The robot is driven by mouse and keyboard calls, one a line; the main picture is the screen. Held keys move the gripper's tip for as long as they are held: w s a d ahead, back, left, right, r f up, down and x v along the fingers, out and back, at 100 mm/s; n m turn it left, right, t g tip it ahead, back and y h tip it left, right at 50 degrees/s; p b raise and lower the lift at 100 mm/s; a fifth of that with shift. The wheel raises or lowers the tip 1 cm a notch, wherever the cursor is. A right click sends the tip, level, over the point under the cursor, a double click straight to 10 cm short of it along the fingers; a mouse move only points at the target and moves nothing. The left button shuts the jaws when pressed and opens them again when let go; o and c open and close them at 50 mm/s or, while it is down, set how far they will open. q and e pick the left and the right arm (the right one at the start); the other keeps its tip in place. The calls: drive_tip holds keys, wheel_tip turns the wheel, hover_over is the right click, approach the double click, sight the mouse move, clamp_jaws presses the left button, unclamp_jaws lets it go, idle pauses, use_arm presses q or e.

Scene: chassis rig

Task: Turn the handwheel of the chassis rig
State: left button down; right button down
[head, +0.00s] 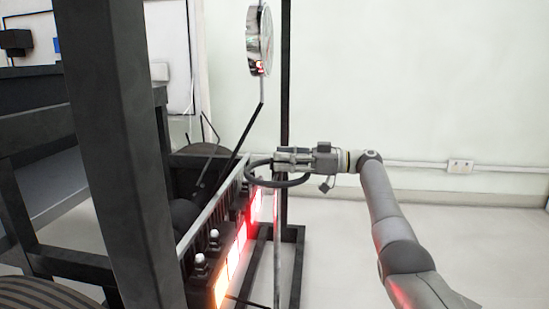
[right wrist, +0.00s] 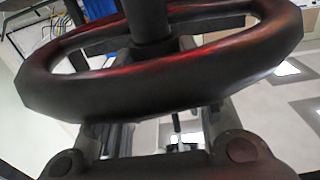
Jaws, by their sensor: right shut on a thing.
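The handwheel (head: 290,184) is a dark ring lying roughly level beside the lit side of the chassis rig in the head view. In the right wrist view its thick rim (right wrist: 160,88) crosses the picture close up, with a dark hub post behind it. My right gripper (head: 280,158) reaches in from the right at the wheel and is shut on its rim. In the right wrist view its fingers (right wrist: 157,130) pass under the near rim, and their tips are partly hidden by it. My left gripper is not in view.
A thick dark post (head: 135,150) of the rig stands at left. Several glowing red and orange lamps (head: 236,258) line a rail below the wheel. A round silver disc (head: 259,40) hangs above on a thin pole. Open floor (head: 480,235) lies to the right.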

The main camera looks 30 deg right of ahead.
idle(0.6)
drive_tip(key=c, duration=1)
unclamp_jaws()
drive_tip(key=shift+o, duration=0.2)
drive_tip(key=v, duration=1.2)
drive_tip(key=shift+w+d, duration=0.1)
drive_tip(key=shift+w, duration=0.05)
drive_tip(key=shift+f, duration=0.1)
